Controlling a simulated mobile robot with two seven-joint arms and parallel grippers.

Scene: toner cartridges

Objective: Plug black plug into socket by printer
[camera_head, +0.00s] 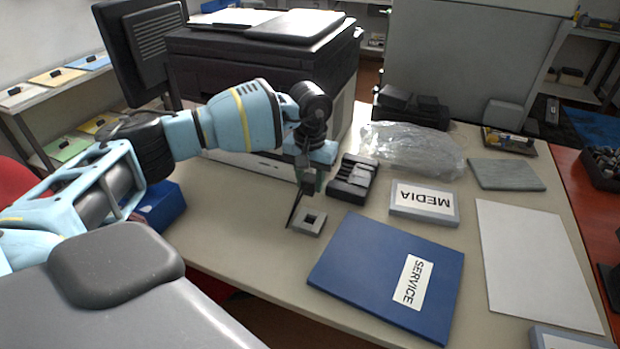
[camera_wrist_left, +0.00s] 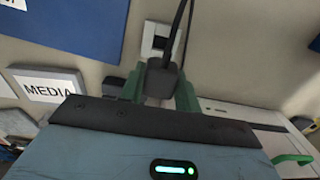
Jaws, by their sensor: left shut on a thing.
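The black plug (camera_wrist_left: 163,78) sits between the green fingers of my left gripper (camera_wrist_left: 160,92), with its dark cord running up past the socket in the wrist view. In the head view my left gripper (camera_head: 309,185) points down, shut on the plug, in front of the printer (camera_head: 262,55). The socket (camera_head: 311,221) is a light square block with a dark square opening, on the table just below the gripper. It also shows in the wrist view (camera_wrist_left: 158,38), beyond the plug and partly covered by the cord. The plug appears apart from the socket. My right gripper is out of view.
A blue SERVICE folder (camera_head: 385,276) lies right of the socket. A dark divided tray (camera_head: 351,178), a MEDIA box (camera_head: 424,203) and a clear plastic bag (camera_head: 410,147) stand behind. The table left of the socket is mostly clear; a blue box (camera_head: 160,207) stands farther left.

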